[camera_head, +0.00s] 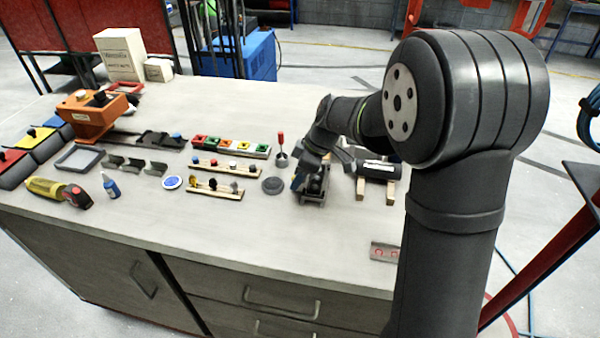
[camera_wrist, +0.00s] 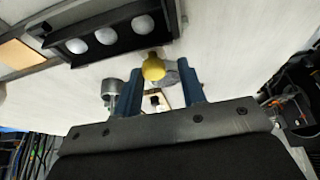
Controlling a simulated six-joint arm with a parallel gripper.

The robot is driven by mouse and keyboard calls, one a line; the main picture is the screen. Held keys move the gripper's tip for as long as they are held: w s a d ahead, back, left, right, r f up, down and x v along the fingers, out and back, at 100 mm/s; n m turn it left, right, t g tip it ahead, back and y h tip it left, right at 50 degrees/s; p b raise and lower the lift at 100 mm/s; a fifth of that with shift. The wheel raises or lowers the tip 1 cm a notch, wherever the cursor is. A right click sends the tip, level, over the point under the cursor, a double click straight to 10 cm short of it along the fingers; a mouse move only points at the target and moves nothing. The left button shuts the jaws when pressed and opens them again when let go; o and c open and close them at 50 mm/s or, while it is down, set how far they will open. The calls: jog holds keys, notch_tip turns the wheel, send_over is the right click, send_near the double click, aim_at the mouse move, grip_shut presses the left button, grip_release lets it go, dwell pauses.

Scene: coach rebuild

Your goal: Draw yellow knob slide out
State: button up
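The yellow knob (camera_wrist: 153,68) shows in the wrist view at the near edge of a black open-topped box (camera_wrist: 112,42) holding several pale balls. My gripper (camera_wrist: 159,68) has its two blue fingers apart. The knob lies between the fingertips in the picture, closer to the left finger, with a clear gap to the right one. I cannot tell whether a finger touches it. In the head view my gripper (camera_head: 312,176) is low over the dark box (camera_head: 313,200) on the bench; the knob cannot be made out there.
A dark cylinder on wooden blocks (camera_head: 378,168) stands just right of my gripper. A grey disc (camera_head: 273,185) and a red-handled lever (camera_head: 281,150) are to its left. Wooden racks with knobs (camera_head: 215,190) lie further left. The bench front (camera_head: 290,240) is clear.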

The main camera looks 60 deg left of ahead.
jog(key=shift+o, duration=0.8)
jog(key=shift+w+r, duration=0.15)
jog(key=shift+r, duration=0.1)
jog(key=v, duration=1.7)
jog(key=shift+s, duration=0.2)
jog(key=x, duration=1.7)
jog(key=shift+w+a+f, duration=0.15)
jog(key=shift+f, duration=0.15)
jog(key=shift+r, duration=0.15)
jog(key=v, duration=1.7)
